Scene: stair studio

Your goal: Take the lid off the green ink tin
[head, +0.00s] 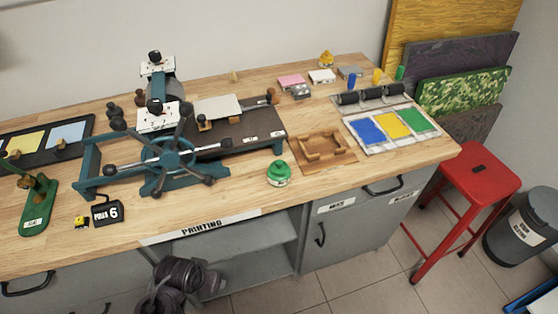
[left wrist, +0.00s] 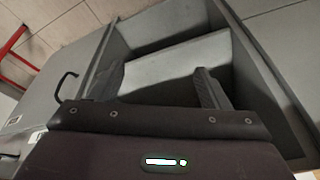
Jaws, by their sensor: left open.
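The green ink tin (head: 279,174) stands upright on the wooden bench near its front edge, right of the press wheel. It has a green rounded top with a knob and a pale band lower down; the lid appears to be on. My left gripper (left wrist: 160,76) is open and empty in the left wrist view, its fingers apart in front of the grey open shelf under the bench. It is below and away from the tin. The tin is not in the left wrist view. My right gripper is in neither view.
The teal press (head: 172,158) with its spoked wheel stands left of the tin. A wooden frame (head: 322,148) and a tray of blue, yellow and green ink (head: 393,126) lie to the right. The bench's front edge is close. A red stool (head: 478,172) stands at right.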

